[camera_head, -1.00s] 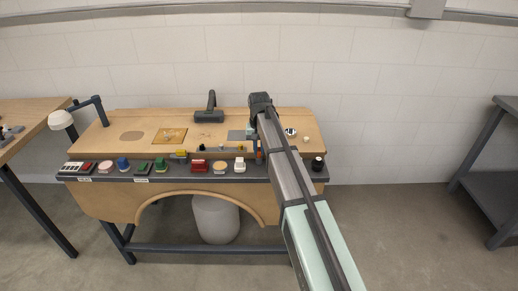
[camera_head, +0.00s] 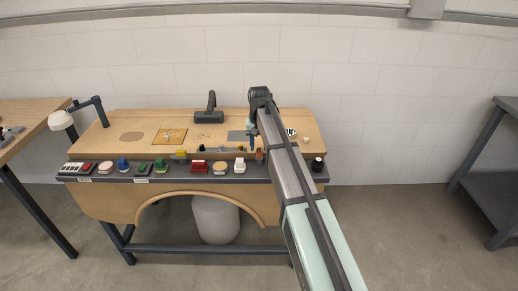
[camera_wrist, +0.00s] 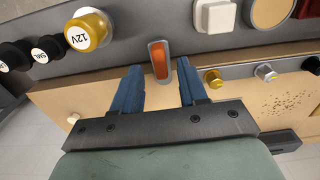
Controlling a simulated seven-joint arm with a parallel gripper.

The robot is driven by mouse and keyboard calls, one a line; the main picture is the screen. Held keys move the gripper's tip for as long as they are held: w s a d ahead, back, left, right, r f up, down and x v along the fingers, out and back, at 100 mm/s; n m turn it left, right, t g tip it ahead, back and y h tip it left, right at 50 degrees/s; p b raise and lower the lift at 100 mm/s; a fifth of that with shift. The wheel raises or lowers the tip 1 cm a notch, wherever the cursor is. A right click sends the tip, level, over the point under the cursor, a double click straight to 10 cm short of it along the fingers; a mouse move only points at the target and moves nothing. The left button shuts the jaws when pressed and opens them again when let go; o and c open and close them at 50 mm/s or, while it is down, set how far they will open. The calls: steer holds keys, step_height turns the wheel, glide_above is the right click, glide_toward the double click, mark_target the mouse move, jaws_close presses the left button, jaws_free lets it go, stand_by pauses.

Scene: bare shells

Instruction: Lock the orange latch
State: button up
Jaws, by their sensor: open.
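The orange latch (camera_wrist: 159,62) is a small orange lever in a grey rounded frame, at the top middle of the wrist view. It also shows as a thin orange mark (camera_head: 259,155) on the front panel in the head view, beside my arm. My gripper (camera_wrist: 158,72) is open, with its two blue fingers apart on either side of the latch's lower end. Nothing is held. Whether the fingers touch the latch, and how far it is turned, I cannot tell. My arm partly hides the gripper (camera_head: 252,133) in the head view.
In the wrist view, a yellow 12V knob (camera_wrist: 88,30) and black knobs sit left of the latch, and a white switch (camera_wrist: 216,14) sits right of it. Small yellow and silver knobs are near the right finger. The workbench (camera_head: 225,127) holds several other controls along its front panel.

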mark_target(259, 150)
step_height(259, 150, up, 12)
steer(key=shift+f, duration=0.2)
stand_by(0.4)
